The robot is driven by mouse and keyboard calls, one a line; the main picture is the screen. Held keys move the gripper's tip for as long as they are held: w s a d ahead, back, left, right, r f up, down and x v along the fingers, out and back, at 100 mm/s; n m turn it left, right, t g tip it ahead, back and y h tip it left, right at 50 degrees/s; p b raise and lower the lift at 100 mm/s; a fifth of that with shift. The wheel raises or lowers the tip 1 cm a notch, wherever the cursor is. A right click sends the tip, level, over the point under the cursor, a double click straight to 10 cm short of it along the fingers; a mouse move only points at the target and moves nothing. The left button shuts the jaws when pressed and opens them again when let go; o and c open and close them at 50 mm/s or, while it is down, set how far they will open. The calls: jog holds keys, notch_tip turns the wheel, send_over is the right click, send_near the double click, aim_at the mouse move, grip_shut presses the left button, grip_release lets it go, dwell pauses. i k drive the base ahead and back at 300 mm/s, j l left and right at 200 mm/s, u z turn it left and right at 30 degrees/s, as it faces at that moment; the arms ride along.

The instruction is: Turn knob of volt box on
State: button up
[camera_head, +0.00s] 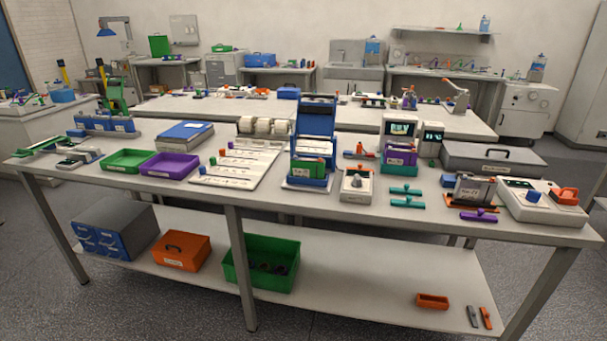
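I cannot read which device is the volt box. A wider off-white device (543,208) at the table's right end carries a blue knob-like part (533,195) and an orange part (565,195). The knob settings are too small to tell. My gripper is not in view.
Both devices stand on a long grey table (300,208). Teal and purple handled pieces (407,202) lie between them. A dark grey case (492,158) lies behind.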

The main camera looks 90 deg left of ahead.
aim_at(358, 183)
jog(key=u, duration=2)
